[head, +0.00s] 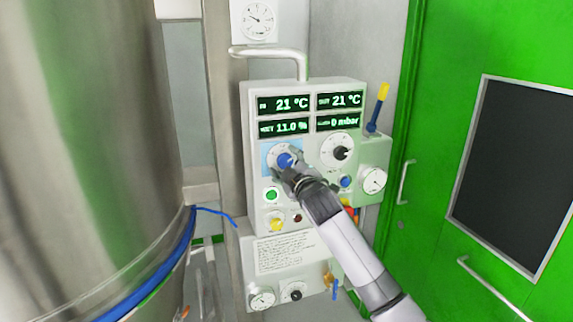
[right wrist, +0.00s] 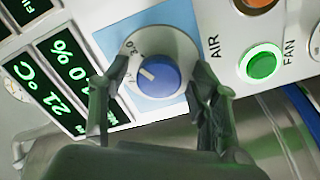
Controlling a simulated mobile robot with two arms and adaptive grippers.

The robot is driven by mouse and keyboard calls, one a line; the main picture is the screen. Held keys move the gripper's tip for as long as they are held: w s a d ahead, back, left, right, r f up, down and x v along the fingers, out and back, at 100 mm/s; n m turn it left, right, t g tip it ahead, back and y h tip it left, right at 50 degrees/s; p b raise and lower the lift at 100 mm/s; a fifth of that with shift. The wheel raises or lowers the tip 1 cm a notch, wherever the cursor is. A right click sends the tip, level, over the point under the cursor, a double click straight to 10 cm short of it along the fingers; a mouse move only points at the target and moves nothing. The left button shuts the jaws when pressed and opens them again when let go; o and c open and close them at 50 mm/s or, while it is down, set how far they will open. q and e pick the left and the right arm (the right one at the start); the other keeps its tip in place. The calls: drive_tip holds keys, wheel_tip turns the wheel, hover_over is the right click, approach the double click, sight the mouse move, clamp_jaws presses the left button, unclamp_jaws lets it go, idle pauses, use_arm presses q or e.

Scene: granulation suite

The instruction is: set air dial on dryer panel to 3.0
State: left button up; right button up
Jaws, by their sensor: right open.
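The air dial (head: 284,160) is a blue knob on a white round scale with a light-blue backing, at the middle left of the dryer panel (head: 310,88). In the right wrist view the blue knob (right wrist: 160,76) sits beside the printed word AIR. My right gripper (head: 285,172) is at the dial. In the wrist view its open fingers (right wrist: 157,80) stand on either side of the knob, with no clear contact showing. My left gripper is not in view.
Displays read 21 °C, 21 °C, 11.0 % and 0 mbar. A black-knobbed dial (head: 340,152) is to the right. A green button (head: 271,195) labelled FAN in the wrist view is below the air dial. A steel vessel (head: 90,130) stands left, a green door (head: 440,60) right.

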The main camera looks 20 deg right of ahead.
drive_tip(key=shift+s, duration=0.1)
drive_tip(key=s, duration=1.2)
drive_tip(key=shift+d, duration=0.2)
drive_tip(key=shift+w, duration=0.1)
